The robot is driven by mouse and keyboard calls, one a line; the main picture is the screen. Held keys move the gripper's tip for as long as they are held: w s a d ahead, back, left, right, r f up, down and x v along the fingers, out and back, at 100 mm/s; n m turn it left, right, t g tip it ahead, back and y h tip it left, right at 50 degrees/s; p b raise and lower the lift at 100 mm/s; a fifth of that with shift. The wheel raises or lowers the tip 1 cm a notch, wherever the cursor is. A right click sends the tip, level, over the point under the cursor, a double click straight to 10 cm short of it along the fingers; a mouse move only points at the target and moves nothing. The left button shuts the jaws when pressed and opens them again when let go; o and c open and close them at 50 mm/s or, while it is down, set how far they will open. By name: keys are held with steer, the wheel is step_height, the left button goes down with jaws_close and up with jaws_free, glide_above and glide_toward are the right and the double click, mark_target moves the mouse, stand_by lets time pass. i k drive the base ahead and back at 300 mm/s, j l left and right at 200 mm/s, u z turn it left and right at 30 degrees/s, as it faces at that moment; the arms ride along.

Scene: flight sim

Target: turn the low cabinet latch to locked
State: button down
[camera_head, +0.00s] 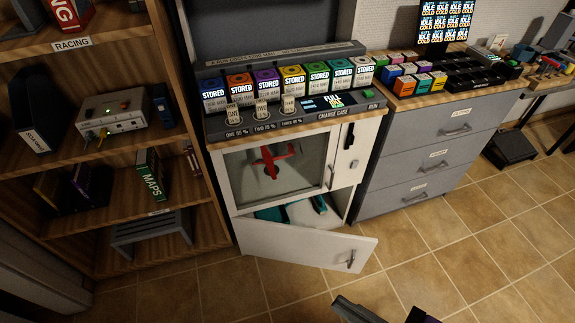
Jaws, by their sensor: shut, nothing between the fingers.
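The low cabinet (226,170) is white and stands under the console in the middle of the view. Its lower door (305,250) hangs open, swung out toward me over the floor. A dark latch or handle (351,259) is near the right end of that door; I cannot tell its turn position. The narrow panel at the upper right of the cabinet has a dark upright handle (348,136) and a small dark knob (354,165). Grey and dark parts of my arm show at the bottom edge. My gripper's fingertips are not visible.
A wooden shelf (120,192) stands close on the left. A grey drawer unit (430,160) stands to the right of the cabinet. Teal items (270,213) lie inside the open lower compartment. The tiled floor (460,260) at the front right is clear.

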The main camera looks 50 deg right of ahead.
mark_target(350, 138)
steer(key=k+l+z, duration=0.1)
steer(key=z, duration=1.5)
